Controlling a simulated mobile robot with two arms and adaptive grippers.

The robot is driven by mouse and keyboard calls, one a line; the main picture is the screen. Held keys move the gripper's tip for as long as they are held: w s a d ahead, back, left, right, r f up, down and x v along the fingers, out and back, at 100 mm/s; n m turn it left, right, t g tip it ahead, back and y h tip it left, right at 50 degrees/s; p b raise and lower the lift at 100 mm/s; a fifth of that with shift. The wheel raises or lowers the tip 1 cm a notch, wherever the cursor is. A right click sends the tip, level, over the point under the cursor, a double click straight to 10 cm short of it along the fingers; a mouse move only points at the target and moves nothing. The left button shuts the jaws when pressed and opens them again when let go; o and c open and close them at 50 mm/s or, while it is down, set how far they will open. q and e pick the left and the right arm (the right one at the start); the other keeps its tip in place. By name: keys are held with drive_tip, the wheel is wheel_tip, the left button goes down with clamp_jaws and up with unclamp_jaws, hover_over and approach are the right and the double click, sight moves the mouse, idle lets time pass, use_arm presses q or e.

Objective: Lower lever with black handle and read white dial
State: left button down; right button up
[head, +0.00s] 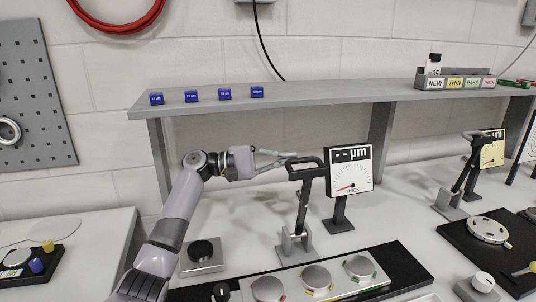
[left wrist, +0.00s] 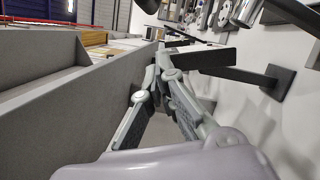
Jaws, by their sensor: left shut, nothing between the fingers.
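The lever (head: 302,200) with its black handle (head: 305,164) stands raised on a grey bracket in the middle of the bench. The white dial (head: 349,172) is just right of it, marked "-- µm" above and "THICK" below, with a red needle towards the lower left. My left gripper (head: 290,156) is shut and empty, its tips close to the handle's left end; I cannot tell whether they touch. In the left wrist view its fingers (left wrist: 158,62) are seen beside a dark bar, probably the handle (left wrist: 205,57). My right gripper is not in view.
A grey shelf (head: 330,94) with blue cubes (head: 225,94) and a labelled rack (head: 456,82) runs behind and above the arm. A second black lever (head: 468,165) and yellow dial (head: 492,150) stand right. A black tray with round grey pads (head: 316,278) lies in front.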

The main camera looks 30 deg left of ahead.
use_arm(q)
drive_tip(key=shift+s+d+r+p, duration=0.2)
drive_tip(key=shift+s+d+r, duration=0.2)
drive_tip(key=shift+s, duration=0.2)
drive_tip(key=shift+s+d+r+p, duration=0.15)
drive_tip(key=shift+s+d+r, duration=0.1)
drive_tip(key=shift+s+d, duration=0.3)
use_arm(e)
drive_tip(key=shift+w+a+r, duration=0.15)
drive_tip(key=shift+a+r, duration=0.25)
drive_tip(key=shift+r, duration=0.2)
